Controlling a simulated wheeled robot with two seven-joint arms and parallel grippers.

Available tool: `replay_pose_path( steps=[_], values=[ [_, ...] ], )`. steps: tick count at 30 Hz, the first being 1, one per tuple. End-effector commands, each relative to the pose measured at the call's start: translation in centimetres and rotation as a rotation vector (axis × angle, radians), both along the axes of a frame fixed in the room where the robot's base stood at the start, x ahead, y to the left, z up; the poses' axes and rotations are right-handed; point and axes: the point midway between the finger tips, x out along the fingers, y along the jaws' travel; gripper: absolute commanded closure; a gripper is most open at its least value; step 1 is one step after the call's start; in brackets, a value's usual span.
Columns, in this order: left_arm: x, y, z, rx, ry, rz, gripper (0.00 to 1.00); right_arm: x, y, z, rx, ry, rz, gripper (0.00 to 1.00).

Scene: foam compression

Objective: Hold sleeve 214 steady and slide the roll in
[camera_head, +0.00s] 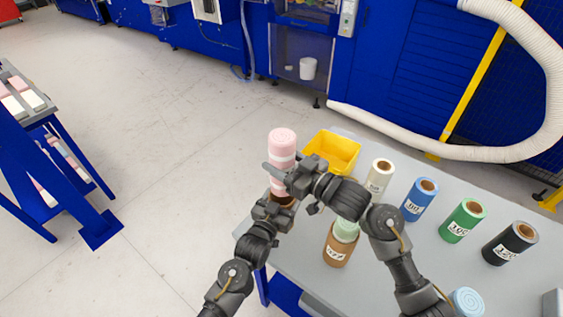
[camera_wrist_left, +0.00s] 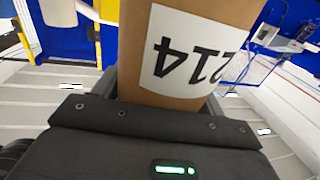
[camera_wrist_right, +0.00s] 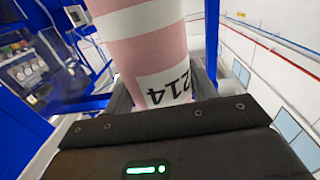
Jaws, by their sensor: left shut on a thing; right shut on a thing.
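My left gripper (camera_head: 272,210) is shut on a brown cardboard sleeve (camera_head: 284,200), held upright near the table's left edge. In the left wrist view the sleeve (camera_wrist_left: 185,50) shows a white label reading 214 between the fingers. My right gripper (camera_head: 284,175) is shut on a pink foam roll (camera_head: 282,145) with pale bands, standing upright directly above the sleeve. In the right wrist view the roll (camera_wrist_right: 145,45) also carries a 214 label. My grippers hide much of the join, so I cannot tell whether the roll's lower end is inside the sleeve.
On the grey table (camera_head: 400,270) a pale green roll stands in another brown sleeve (camera_head: 337,250). A yellow bin (camera_head: 335,150) is behind. A light blue roll (camera_head: 466,302) is in front.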

Motion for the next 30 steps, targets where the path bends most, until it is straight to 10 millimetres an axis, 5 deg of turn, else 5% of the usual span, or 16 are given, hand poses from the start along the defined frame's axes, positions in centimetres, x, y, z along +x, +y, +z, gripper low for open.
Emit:
replay_pose_path(
  steps=[2,3,9,20,30],
  values=[
    [0.0,0.0,-0.1,0.001,0.002,0.000,0.53,0.0,0.0,0.0,0.000,0.000,0.000,0.65],
    [0.0,0.0,-0.1,0.001,0.002,0.000,0.26,0.0,0.0,0.0,0.000,0.000,0.000,0.65],
    [0.0,0.0,-0.1,0.000,0.001,0.000,0.04,0.0,0.0,0.0,-0.001,-0.001,0.000,0.65],
    [-0.8,0.4,-0.2,0.002,0.001,0.001,0.04,0.0,0.0,0.0,0.000,0.000,0.000,0.65],
    [-6.8,3.2,-0.2,0.001,0.003,0.000,0.04,0.0,0.0,0.0,0.000,0.000,-0.001,0.65]
  ],
)
